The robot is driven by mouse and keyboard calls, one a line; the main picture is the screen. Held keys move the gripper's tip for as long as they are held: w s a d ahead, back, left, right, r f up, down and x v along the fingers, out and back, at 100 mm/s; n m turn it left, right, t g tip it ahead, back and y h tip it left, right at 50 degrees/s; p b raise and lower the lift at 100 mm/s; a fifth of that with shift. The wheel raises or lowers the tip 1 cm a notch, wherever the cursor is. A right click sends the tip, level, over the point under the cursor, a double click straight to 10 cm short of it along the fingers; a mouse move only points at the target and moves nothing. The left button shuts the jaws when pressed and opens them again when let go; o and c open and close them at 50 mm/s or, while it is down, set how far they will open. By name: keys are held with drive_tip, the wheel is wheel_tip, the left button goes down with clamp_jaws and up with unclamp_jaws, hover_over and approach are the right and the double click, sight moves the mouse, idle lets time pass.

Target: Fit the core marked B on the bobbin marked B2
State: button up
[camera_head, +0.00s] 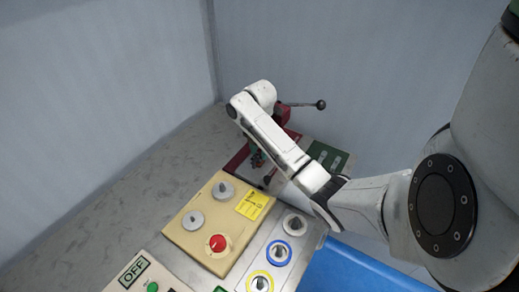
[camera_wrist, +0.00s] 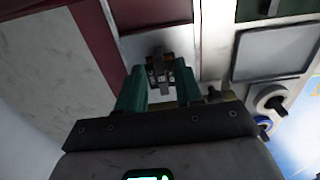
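My gripper (camera_wrist: 160,84) shows in the wrist view with its two teal fingers apart and a small dark grey and brown part (camera_wrist: 160,72) between their tips. The part fills the gap and appears gripped; it looks like a core, but I cannot read a letter on it. In the head view my gripper (camera_head: 257,158) is small, over the dark red winder machine (camera_head: 238,160) at the back of the bench. The bobbin marked B2 cannot be made out in either view.
A beige control box (camera_head: 185,238) with a red button (camera_head: 217,243) and knobs stands in front of the winder. A grey panel with blue- and yellow-ringed knobs (camera_head: 279,252) lies to its right. A lever with a black ball (camera_head: 320,104) sticks out at the back. Bare bench (camera_head: 110,220) lies left.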

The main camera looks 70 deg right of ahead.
drive_tip(key=shift+o, duration=0.2)
drive_tip(key=shift+r, duration=0.45)
wheel_tip(320, 180, up, 10)
drive_tip(key=p, duration=0.6)
drive_tip(key=shift+p, duration=0.3)
drive_tip(key=shift+f, duration=0.1)
